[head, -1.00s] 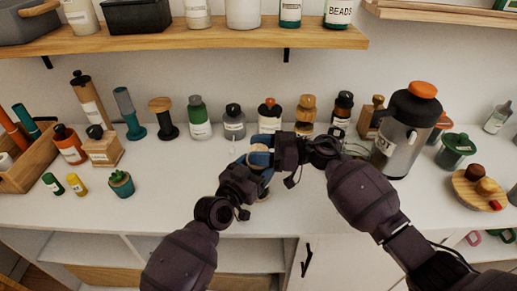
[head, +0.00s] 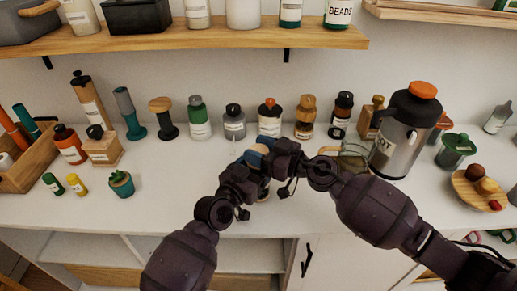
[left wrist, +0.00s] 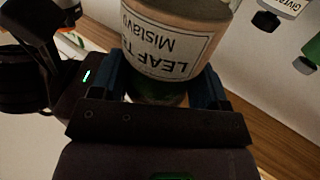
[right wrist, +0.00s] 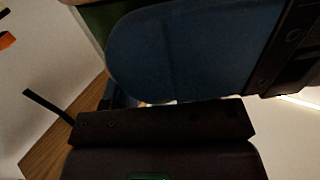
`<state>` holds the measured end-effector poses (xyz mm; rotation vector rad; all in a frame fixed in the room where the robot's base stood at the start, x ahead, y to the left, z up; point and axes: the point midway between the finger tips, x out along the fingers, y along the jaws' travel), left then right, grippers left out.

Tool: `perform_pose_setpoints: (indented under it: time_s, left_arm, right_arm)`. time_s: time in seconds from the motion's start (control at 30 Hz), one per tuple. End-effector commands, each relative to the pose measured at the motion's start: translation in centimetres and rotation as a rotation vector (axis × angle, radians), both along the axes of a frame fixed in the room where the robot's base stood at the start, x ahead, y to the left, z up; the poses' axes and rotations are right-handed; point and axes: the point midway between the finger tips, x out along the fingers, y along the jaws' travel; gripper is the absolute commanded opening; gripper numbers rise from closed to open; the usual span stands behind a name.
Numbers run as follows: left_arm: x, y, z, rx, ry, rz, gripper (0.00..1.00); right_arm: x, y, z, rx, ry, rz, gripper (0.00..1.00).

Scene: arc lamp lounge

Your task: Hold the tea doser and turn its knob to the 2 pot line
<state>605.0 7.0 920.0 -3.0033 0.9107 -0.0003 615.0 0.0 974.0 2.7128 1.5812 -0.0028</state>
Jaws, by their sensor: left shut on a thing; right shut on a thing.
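The tea doser (head: 258,149) is held above the front of the counter, mostly hidden by my grippers in the head view. In the left wrist view its tan body (left wrist: 175,45) carries a white label that reads upside down, with a dark green part below. My left gripper (head: 251,163) is shut around it, a blue finger on each side. My right gripper (head: 270,158) is shut on the doser from the right. In the right wrist view a large blue finger (right wrist: 190,50) and a green part (right wrist: 100,18) fill the top. The knob's line marks cannot be seen.
A row of bottles and jars (head: 235,123) stands along the wall. A steel flask with an orange top (head: 400,135) and a glass vessel (head: 352,160) stand right of my grippers. A small potted plant (head: 121,183) is at left.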

Motion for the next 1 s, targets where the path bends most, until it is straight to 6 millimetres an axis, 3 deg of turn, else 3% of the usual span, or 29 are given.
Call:
perform_pose_setpoints:
  time_s: [0.5,0.53,0.67,1.0]
  left_arm:
    - [-0.08,-0.12,0.00,-0.005,0.002,-0.002,0.33]
    - [-0.08,-0.12,0.00,-0.005,0.002,-0.002,0.33]
    - [-0.07,-0.11,0.01,-0.005,0.002,-0.002,0.33]
    - [-0.03,-0.06,0.00,-0.003,0.002,-0.001,0.33]
  right_arm:
    - [0.10,-0.16,-0.12,0.001,-0.001,-0.016,0.28]
    - [0.10,-0.16,-0.12,0.001,-0.001,-0.016,0.55]
    - [0.06,-0.13,-0.10,0.001,0.000,-0.014,0.75]
    - [-0.06,-0.23,-0.06,0.001,0.000,-0.013,0.78]
